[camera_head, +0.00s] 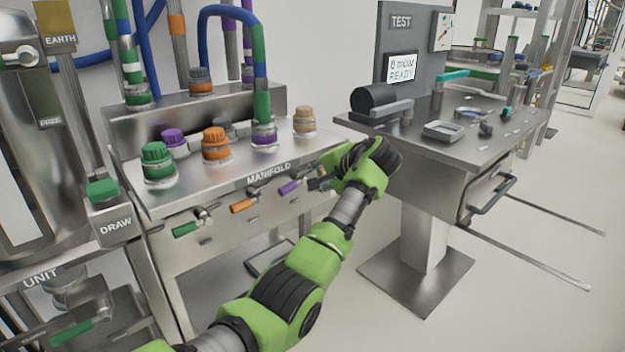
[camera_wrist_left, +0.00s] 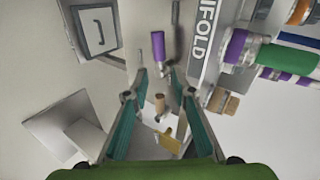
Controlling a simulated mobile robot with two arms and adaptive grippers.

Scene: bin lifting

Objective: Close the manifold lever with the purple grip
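The lever with the purple grip (camera_head: 289,187) is on the manifold (camera_head: 222,237) front, below the MANIFOLD label. Its grip lies sideways along the front, left of my left gripper. In the left wrist view the purple grip (camera_wrist_left: 158,47) is beyond the fingertips, apart from them. My left gripper (camera_head: 322,184) is at the right end of the manifold front. In the left wrist view it (camera_wrist_left: 158,82) is open, with teal-lined fingers spread. A tan grip (camera_wrist_left: 160,103) shows between the fingers, with a yellow piece (camera_wrist_left: 168,140) below it. Contact cannot be told. My right gripper is not in view.
Levers with an orange grip (camera_head: 242,205) and a green grip (camera_head: 187,229) are left of the purple one. Capped ports and hoses stand on the manifold top. A TEST bench (camera_head: 440,150) stands close to the right of my left arm.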

